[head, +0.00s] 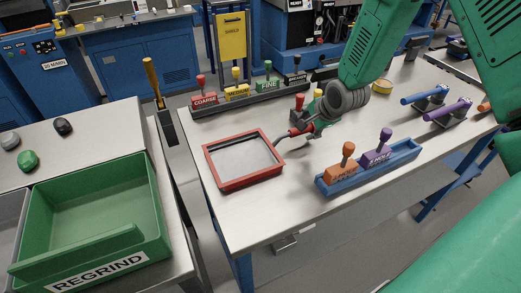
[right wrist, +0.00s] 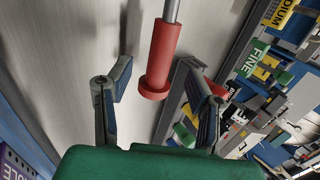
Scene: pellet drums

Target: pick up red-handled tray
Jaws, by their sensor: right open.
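The red-handled tray (head: 251,180) is a shallow, red-rimmed rectangle lying flat on the pale workbench in the head view. Its red handle (head: 297,132) points right, toward my right gripper (head: 308,122). In the right wrist view the red handle (right wrist: 163,55) hangs on a grey rod, its flanged end between the two open fingers of my right gripper (right wrist: 155,78). A gap shows on each side, so the fingers are not closed on it. The tray's pan is outside the wrist view. My left gripper is not in view.
A blue rack (head: 368,168) with orange and purple handled tools stands right of the tray. A dark rack of labelled tools (head: 248,97) lies behind it. A green REGRIND bin (head: 95,215) is on the left table. Bench in front of the tray is clear.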

